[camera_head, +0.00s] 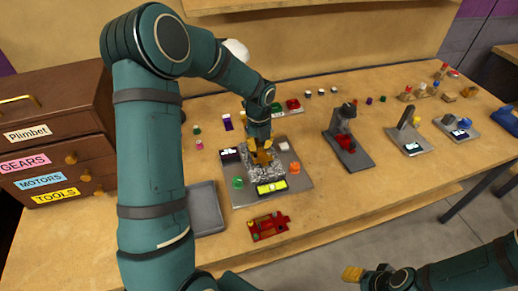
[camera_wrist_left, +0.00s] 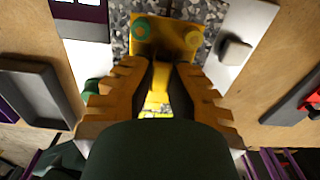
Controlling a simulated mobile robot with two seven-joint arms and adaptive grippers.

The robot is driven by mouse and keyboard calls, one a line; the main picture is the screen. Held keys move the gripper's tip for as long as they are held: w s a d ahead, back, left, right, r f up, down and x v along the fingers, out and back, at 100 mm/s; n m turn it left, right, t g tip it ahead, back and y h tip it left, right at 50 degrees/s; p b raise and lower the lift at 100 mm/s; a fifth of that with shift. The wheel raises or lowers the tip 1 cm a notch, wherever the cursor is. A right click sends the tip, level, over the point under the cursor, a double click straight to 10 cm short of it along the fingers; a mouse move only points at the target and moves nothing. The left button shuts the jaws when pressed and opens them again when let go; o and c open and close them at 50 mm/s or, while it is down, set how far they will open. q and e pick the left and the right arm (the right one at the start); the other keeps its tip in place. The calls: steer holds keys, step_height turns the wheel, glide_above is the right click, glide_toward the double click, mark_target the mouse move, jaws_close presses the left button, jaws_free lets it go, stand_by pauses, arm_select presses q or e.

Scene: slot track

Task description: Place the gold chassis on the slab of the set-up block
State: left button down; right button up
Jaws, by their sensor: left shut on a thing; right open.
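The gold chassis (camera_head: 263,157) is in my left gripper (camera_head: 261,149), over the speckled grey slab (camera_head: 268,175) of the set-up block. The left wrist view shows the gold chassis (camera_wrist_left: 166,32) with round green and yellow parts, between the fingers of my left gripper (camera_wrist_left: 166,72). Speckled slab (camera_wrist_left: 215,20) surfaces show around it. I cannot tell whether the chassis touches the slab. My right gripper (camera_head: 354,273) is open and empty at the bottom right, in front of the table and away from the block.
The block's grey base plate (camera_head: 299,187) carries a green knob (camera_head: 238,183) and a yellow-green level (camera_head: 271,187). A red chassis (camera_head: 268,226) lies in front, a grey tray (camera_head: 206,209) to the left. A stand with a red part (camera_head: 346,143) is to the right.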

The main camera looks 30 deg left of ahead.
mark_target(259, 144)
arm_select(q)
steer(key=shift+f, duration=0.8)
steer(key=shift+r, duration=0.1)
steer(key=c, duration=1.1)
jaws_free()
steer(key=shift+f, duration=0.2)
step_height(259, 144, up, 12)
steer(key=p, duration=0.2)
steer(key=shift+r+p, duration=0.2)
steer(key=shift+p, duration=0.15)
